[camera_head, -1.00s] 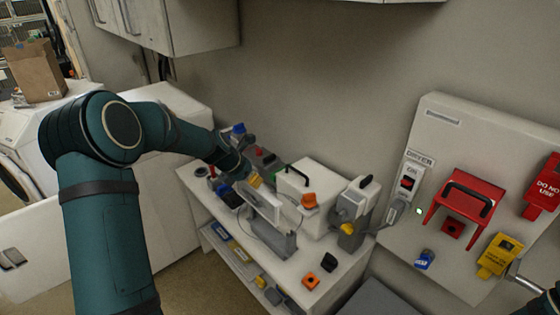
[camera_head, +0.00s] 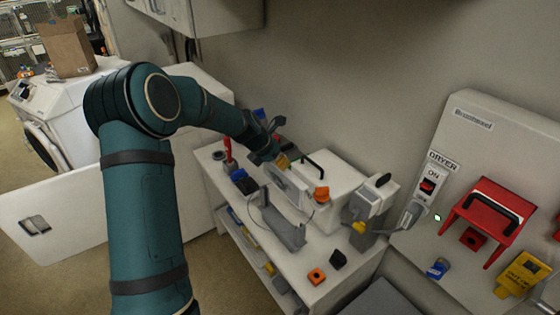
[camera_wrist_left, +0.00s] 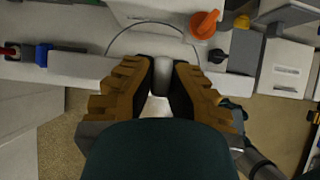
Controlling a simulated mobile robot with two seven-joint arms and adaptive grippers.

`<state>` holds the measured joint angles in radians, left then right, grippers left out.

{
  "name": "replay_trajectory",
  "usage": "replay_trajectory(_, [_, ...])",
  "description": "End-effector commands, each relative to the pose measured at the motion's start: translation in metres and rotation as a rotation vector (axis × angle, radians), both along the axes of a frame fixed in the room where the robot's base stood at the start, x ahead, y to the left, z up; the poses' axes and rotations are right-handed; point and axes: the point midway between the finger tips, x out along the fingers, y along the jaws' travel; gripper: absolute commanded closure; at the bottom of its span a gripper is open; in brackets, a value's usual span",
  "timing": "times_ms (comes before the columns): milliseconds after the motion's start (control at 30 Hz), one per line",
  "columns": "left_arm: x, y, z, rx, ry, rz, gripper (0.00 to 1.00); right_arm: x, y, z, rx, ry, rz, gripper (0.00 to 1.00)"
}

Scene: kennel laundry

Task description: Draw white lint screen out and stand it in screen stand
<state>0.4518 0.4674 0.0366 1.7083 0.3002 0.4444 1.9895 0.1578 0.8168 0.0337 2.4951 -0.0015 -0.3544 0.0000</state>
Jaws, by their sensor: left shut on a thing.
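The white lint screen (camera_head: 287,187) shows in the head view as a thin pale panel, upright beside the white box (camera_head: 340,181) with the black handle and orange knob. My left gripper (camera_head: 279,161) is at its upper left end, shut on it. In the left wrist view the fingers (camera_wrist_left: 163,82) close on a small grey piece, with little of the panel visible. A grey holder (camera_head: 286,234), which looks like the screen stand, is on the bench in front of the screen. Whether the screen's lower edge touches anything is hidden. My right gripper is not in view.
A grey unit with a yellow knob (camera_head: 358,227) stands right of the box. A red tool and blue items (camera_head: 243,181) are at the left. A dryer panel (camera_head: 470,150) is at right.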

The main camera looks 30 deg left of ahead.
Motion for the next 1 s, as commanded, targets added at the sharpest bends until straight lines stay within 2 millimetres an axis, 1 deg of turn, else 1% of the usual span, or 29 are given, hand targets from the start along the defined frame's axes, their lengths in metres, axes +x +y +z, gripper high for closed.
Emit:
replay_trajectory(600, [0.0,0.0,-0.051,0.0,0.001,0.0,1.0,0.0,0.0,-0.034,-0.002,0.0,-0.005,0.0])
replay_trajectory(767, [0.0,0.0,-0.056,0.0,0.001,0.0,1.0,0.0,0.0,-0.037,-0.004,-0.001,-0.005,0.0])
replay_trajectory(1000, [0.0,0.0,-0.056,0.0,0.0,0.0,1.0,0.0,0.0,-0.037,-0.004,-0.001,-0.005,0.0])
